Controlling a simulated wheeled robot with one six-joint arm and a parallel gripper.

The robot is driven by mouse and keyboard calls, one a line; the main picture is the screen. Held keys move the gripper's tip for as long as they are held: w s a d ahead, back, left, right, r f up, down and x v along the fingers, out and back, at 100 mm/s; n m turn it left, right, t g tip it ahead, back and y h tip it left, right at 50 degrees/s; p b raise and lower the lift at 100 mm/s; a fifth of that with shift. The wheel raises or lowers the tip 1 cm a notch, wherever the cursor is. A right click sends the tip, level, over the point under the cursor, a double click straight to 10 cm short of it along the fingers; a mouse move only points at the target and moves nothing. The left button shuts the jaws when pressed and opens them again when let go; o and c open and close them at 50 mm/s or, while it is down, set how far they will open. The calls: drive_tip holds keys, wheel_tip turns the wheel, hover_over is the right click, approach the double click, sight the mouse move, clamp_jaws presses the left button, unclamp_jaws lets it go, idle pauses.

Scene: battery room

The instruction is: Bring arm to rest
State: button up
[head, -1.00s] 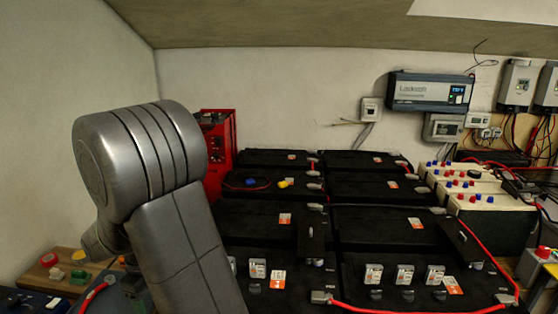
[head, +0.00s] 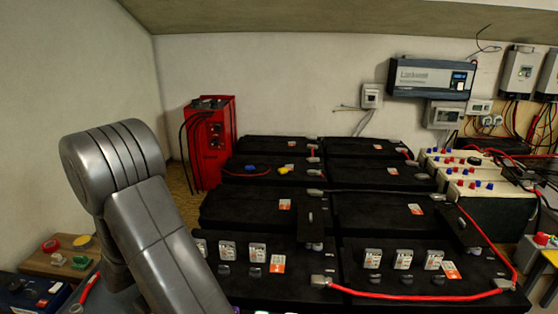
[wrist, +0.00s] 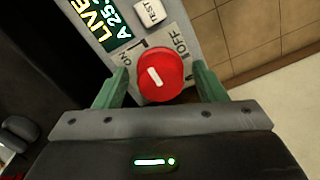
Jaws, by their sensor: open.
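My gripper (wrist: 161,68) shows in the wrist view with its two green fingers spread apart and nothing pinched between them. A red round knob (wrist: 160,76) with a white mark sits ahead of the fingers, in line with the gap. The knob is on a grey panel (wrist: 108,42) with ON and OFF labels, a TEST button (wrist: 149,12) and a green LIVE display (wrist: 104,22). I cannot tell how far the fingertips are from the knob. In the head view my grey arm stands at the left, bent at the elbow; the gripper itself is out of that view.
Black batteries (head: 262,214) fill the middle, with red cables and terminals on top. A red charger (head: 214,145) stands behind my arm. Cream batteries (head: 488,192) are at the right. A wooden board with buttons (head: 36,262) is at lower left. An inverter (head: 431,78) hangs on the back wall.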

drive_tip(key=m+p, duration=0.1)
drive_tip(key=m, duration=0.3)
drive_tip(key=shift+r, duration=0.1)
drive_tip(key=m+p, duration=0.2)
drive_tip(key=m, duration=0.1)
drive_tip(key=shift+m, duration=0.4)
drive_tip(key=m+p, duration=0.3)
drive_tip(key=m, duration=0.2)
drive_tip(key=shift+s, duration=0.1)
drive_tip(key=shift+a+m+p, duration=0.1)
drive_tip(key=shift+m+p, duration=0.6)
drive_tip(key=shift+m, duration=0.6)
drive_tip(key=shift+t, duration=0.3)
